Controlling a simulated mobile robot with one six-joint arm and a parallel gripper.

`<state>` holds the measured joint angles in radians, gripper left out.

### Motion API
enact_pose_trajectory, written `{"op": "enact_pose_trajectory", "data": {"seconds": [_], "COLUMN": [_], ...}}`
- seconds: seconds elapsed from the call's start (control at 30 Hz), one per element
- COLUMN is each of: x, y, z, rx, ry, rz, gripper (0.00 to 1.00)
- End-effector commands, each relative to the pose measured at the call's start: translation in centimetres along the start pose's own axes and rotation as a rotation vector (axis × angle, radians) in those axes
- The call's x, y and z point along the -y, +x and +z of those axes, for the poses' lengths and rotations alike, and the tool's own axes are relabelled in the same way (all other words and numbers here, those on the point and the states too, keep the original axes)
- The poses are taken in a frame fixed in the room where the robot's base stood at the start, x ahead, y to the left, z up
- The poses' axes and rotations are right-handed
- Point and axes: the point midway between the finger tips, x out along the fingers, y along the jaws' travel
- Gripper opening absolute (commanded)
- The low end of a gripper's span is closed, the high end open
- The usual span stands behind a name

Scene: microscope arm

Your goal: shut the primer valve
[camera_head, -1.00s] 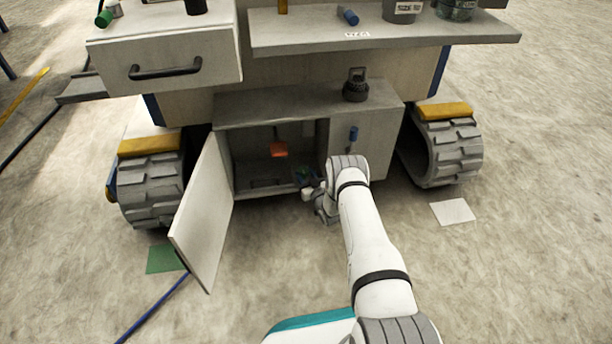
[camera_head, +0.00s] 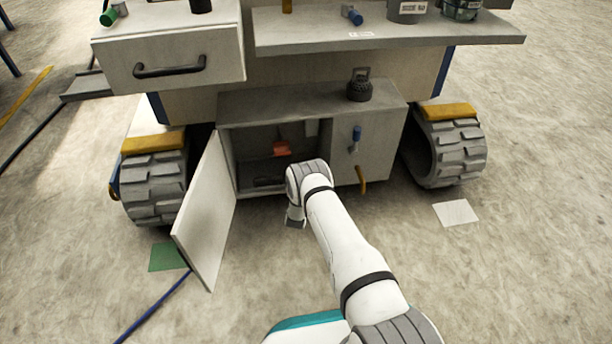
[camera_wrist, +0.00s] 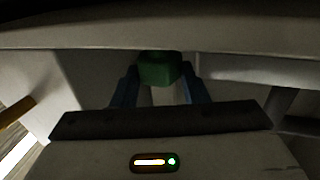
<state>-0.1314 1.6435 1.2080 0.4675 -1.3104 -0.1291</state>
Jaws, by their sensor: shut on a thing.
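In the wrist view, my gripper (camera_wrist: 160,80) has its two blue fingers on either side of a green block (camera_wrist: 158,68) and is shut on it. The block sits just below a pale overhanging edge. I cannot tell whether it is part of the primer valve. In the head view my wrist hides the fingers and block, in front of the open lower cabinet (camera_head: 310,98). A red-orange piece (camera_head: 281,148) shows inside the cabinet. A blue handle (camera_head: 356,133) is on the panel to the right, with no visible label.
The cabinet door (camera_head: 208,215) stands open at the left. A dark round weight-like object (camera_head: 359,86) stands on the cabinet top. Treaded wheels (camera_head: 155,188) flank the cabinet. A shelf (camera_head: 390,38) juts out above.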

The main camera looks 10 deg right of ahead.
Motion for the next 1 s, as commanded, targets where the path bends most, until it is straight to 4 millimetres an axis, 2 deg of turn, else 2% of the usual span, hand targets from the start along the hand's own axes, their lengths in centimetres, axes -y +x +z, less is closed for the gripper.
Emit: {"op": "enact_pose_trajectory", "data": {"seconds": [0.27, 0.67, 0.7, 0.93, 1.0], "x": [0.22, 0.17, 0.17, 0.12, 0.11], "y": [-0.06, -0.03, -0.03, 0.01, 0.03], "z": [0.09, 0.08, 0.08, 0.05, 0.04], "rx": [0.001, 0.001, 0.001, 0.001, 0.0], "ry": [-0.001, -0.001, -0.001, -0.001, 0.0], "rz": [0.07, 0.08, 0.08, 0.08, 0.08], "gripper": [0.17, 0.17, 0.41, 0.6, 0.62]}}
